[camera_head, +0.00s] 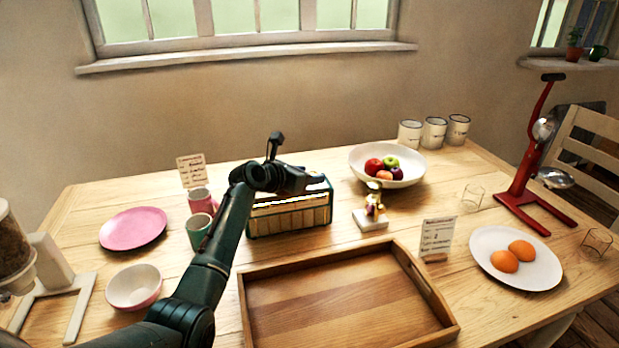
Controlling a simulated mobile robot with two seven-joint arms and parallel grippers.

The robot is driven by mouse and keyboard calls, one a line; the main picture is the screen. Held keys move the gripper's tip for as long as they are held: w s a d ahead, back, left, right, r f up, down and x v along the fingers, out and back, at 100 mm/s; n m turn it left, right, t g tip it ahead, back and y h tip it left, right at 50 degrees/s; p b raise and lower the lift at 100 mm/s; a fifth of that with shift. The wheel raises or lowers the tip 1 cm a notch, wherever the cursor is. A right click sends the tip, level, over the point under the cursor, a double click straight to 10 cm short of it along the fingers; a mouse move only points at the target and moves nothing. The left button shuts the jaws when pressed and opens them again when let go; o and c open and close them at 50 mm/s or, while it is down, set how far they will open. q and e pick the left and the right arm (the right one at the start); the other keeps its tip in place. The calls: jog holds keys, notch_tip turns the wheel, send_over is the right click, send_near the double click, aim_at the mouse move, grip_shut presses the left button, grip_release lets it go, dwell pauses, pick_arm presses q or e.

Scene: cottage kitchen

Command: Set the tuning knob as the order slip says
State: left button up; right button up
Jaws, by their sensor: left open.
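The radio (290,221), a box with a pale slatted front and dark green edges, stands on the table behind the wooden tray. My left arm comes in from the lower left, and my left gripper (295,178) is open at the radio's top left, in front of or over it. The arm and gripper hide part of the radio, and I cannot make out the tuning knob or whether the gripper touches it. Two written cards stand upright: one at the back left (191,170), one right of the tray (437,237). Their writing is too small to read. My right gripper is not in view.
An empty wooden tray (254,318) lies in front. Pink and green mugs (199,232) stand close left of the radio. A small figure on a white base (371,220) and a fruit bowl (407,178) are to its right.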

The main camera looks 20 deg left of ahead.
pick_arm(q)
jog(key=shift+w+d+f, duration=0.25)
jog(key=shift+w, duration=0.3)
jog(key=c, duration=1)
jog(key=shift+a+m+g+h, duration=0.15)
jog(key=shift+m+g+h, duration=0.25)
jog(key=shift+m+h, duration=0.1)
jog(key=shift+w+a+f+m+g+h, duration=0.1)
jog(key=shift+m+g+h, duration=0.3)
jog(key=shift+m+h, duration=0.25)
jog(key=shift+m+g+h, duration=0.3)
jog(key=shift+m+h, duration=0.05)
jog(key=shift+m, duration=0.1)
jog(key=o, duration=1)
